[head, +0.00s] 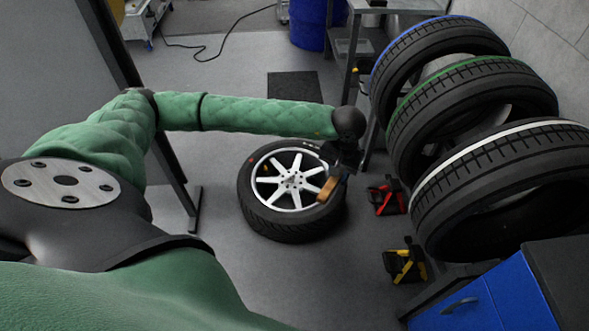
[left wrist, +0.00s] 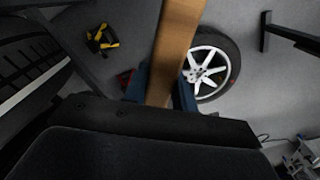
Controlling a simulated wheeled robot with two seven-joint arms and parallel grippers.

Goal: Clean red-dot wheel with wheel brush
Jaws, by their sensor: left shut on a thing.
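The wheel (head: 290,182), with a black tyre and silver spoked rim, lies flat on the floor in the head view. A small red mark shows on its tyre. It also shows in the left wrist view (left wrist: 208,68), partly hidden, with a red dot on the tyre's right side. My left gripper (head: 338,176) is over the wheel's right edge, shut on the brush's wooden part (head: 328,189). In the left wrist view the wood (left wrist: 178,45) stands between the gripper's blue fingers (left wrist: 162,92). Bristles are not visible, and I cannot tell whether the brush touches the wheel. My right gripper is not in view.
Tyres with blue, green and white stripes (head: 500,160) stand on a rack at the right. A red-and-black item (head: 387,197) and a yellow-and-black item (head: 405,265) lie right of the wheel. A blue cabinet (head: 490,300) is front right.

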